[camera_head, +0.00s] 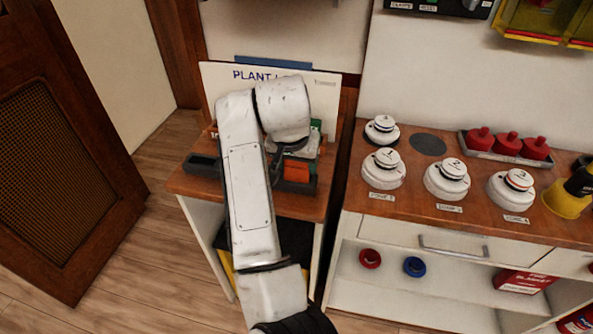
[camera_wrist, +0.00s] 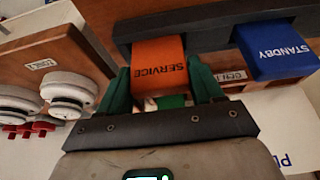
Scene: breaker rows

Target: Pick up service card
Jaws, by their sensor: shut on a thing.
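The orange service card (camera_wrist: 160,66), lettered SERVICE, is between the green fingers of my gripper (camera_wrist: 159,78) in the wrist view. The gripper is shut on it. The card's far end meets the dark rack (camera_wrist: 208,30); I cannot tell whether it is still seated there. In the head view the orange card (camera_head: 297,172) shows at the dark rack (camera_head: 203,166) on the small wooden table, just right of my arm. My arm hides much of the rack, and the fingers are hard to make out there.
A blue STANDBY card (camera_wrist: 277,48) sits in the rack beside the orange card. A white board (camera_head: 325,90) lettered PLANT stands behind the rack. To the right, a wooden counter (camera_head: 400,206) holds several white round detectors and a tray of red ones (camera_head: 507,144).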

